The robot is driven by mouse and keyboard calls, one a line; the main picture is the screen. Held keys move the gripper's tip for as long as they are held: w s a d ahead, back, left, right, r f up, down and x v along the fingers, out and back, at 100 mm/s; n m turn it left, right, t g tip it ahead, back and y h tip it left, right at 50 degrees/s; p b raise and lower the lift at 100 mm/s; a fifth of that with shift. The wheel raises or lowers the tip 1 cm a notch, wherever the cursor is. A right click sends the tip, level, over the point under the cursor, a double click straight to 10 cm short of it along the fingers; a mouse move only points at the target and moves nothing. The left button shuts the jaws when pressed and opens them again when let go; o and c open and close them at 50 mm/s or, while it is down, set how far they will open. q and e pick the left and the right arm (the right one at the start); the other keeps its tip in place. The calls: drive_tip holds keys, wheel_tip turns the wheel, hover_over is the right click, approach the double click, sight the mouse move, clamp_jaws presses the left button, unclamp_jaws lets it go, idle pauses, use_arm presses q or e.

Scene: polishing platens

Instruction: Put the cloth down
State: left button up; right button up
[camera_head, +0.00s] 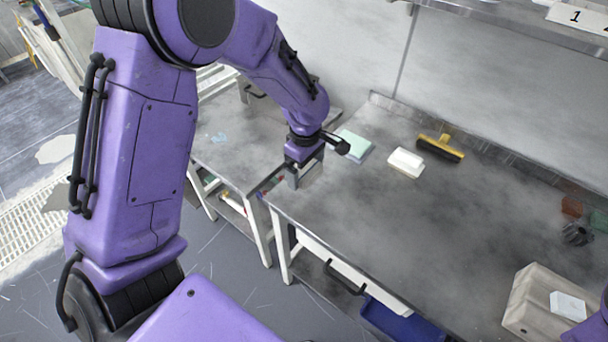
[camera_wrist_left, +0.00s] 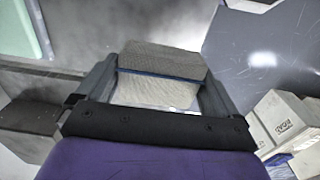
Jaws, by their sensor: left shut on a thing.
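The cloth (camera_wrist_left: 165,60) is a grey-beige folded piece with a dark blue stripe across it. In the left wrist view it sits between the two fingers of my left gripper (camera_wrist_left: 158,78), which is shut on it. In the head view my left gripper (camera_head: 304,174) points down at the gap between the smaller grey table (camera_head: 235,150) and the larger grey worktop (camera_head: 330,200). The cloth is hidden there behind the gripper and wrist. I cannot tell whether it touches a surface.
A pale green pad (camera_head: 354,146) lies close right of my left gripper. A beige box (camera_head: 530,298) stands at the worktop's near right. The worktop's middle is clear.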

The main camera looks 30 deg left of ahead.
sight(305, 168)
use_arm(q)
drive_tip(key=w+a+f, duration=0.1)
drive_tip(key=f, duration=0.1)
drive_tip(key=w+a+f, duration=0.1)
drive_tip(key=f, duration=0.1)
drive_tip(key=w+a+f, duration=0.1)
drive_tip(key=w, duration=0.1)
drive_tip(key=shift+w+f, duration=0.1)
drive_tip(key=shift+f, duration=0.3)
wheel_tip(305, 168, down, 2)
drive_tip(key=shift+a+f+p, duration=0.1)
drive_tip(key=shift+f+p, duration=0.15)
drive_tip(key=shift+p, duration=0.25)
drive_tip(key=shift+w+f, duration=0.1)
drive_tip(key=shift+f, duration=0.35)
drive_tip(key=shift+f, duration=0.1)
drive_tip(key=o, duration=0.6)
drive_tip(key=shift+c, duration=0.2)
wheel_tip(305, 168, up, 12)
drive_tip(key=shift+b, duration=0.45)
